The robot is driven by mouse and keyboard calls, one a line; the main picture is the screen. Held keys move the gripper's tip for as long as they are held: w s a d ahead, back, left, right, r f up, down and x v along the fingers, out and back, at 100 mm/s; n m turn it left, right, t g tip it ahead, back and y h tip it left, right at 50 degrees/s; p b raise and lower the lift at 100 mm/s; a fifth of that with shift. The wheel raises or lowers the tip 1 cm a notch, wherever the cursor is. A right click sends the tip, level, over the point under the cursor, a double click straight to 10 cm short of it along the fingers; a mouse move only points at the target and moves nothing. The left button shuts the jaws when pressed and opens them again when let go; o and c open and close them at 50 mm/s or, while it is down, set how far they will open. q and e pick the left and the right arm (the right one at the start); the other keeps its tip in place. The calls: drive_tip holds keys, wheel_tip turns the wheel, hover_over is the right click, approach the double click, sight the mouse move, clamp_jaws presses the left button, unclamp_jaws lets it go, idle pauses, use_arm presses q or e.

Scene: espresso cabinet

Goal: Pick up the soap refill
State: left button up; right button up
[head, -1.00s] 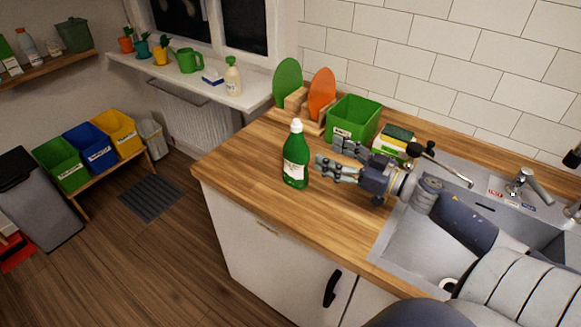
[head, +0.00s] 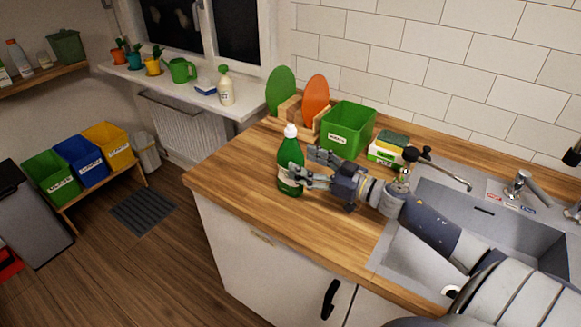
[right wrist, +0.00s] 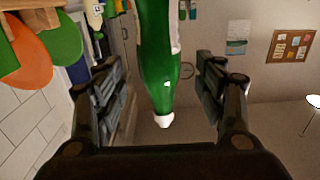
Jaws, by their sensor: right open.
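The soap refill, a green bottle (head: 287,153) with a white cap and pale label, stands upright on the wooden counter near its left end. My right gripper (head: 303,165) is open at the bottle's right side, with its fingers level with the middle of the bottle. In the right wrist view the bottle (right wrist: 160,75) appears upside down between the two open fingers, with a gap on each side. My left gripper is not in view.
A green bin (head: 347,128) stands behind my right gripper, with green and orange boards (head: 316,98) in a wooden rack beside it. A sponge on a box (head: 386,152) is near the sink (head: 475,217). The counter's front left is clear. A cream pump bottle (head: 226,91) stands on the windowsill.

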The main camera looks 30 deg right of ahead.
sight(290, 157)
drive_tip(key=shift+f+p+x, duration=0.1)
drive_tip(key=shift+p+x, duration=0.25)
drive_tip(key=shift+x, duration=0.9)
drive_tip(key=shift+f+p+x, duration=0.15)
drive_tip(key=shift+p+x, duration=0.2)
drive_tip(key=shift+x, duration=0.95)
drive_tip(key=shift+c, duration=0.3)
drive_tip(key=c, duration=1.4)
drive_tip(key=shift+r, duration=0.1)
clamp_jaws()
